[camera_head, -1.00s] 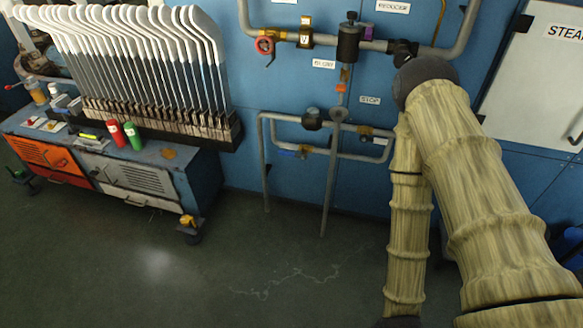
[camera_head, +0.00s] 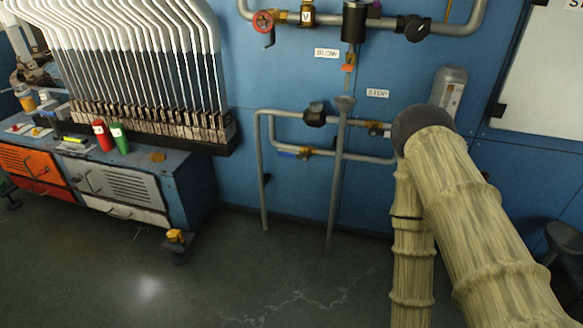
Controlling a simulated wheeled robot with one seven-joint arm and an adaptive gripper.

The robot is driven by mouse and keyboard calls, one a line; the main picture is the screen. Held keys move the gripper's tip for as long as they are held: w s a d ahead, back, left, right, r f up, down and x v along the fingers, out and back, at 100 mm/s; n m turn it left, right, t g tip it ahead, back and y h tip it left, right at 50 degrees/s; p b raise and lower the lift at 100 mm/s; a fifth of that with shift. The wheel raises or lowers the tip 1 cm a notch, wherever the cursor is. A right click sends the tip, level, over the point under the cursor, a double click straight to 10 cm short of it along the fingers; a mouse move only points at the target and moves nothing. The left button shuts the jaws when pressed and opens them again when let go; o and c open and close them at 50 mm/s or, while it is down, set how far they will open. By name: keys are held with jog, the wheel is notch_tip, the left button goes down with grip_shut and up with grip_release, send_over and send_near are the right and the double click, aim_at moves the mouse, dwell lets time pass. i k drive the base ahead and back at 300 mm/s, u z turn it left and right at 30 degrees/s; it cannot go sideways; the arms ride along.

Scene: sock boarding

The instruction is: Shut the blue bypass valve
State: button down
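The blue bypass valve (camera_head: 289,155) is on the lower pipe loop in the head view. My arm, in a tan ribbed cover, comes in from the lower right and stands well to the right of the valve. Its dark joint and a grey link show near the right end of the loop. I cannot make out the fingers of my gripper, so its state does not show.
A red handwheel (camera_head: 263,22) and a dark cylinder (camera_head: 354,22) sit on the upper pipe. BLOW (camera_head: 327,53) and STOP (camera_head: 377,93) labels are on the blue wall. A cabinet (camera_head: 120,185) and a row of white-topped boards (camera_head: 150,60) stand left. The floor before the pipes is clear.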

aim_at(304, 158)
jog(key=u, duration=2.6)
jog(key=i, duration=0.95)
jog(key=z, duration=2.05)
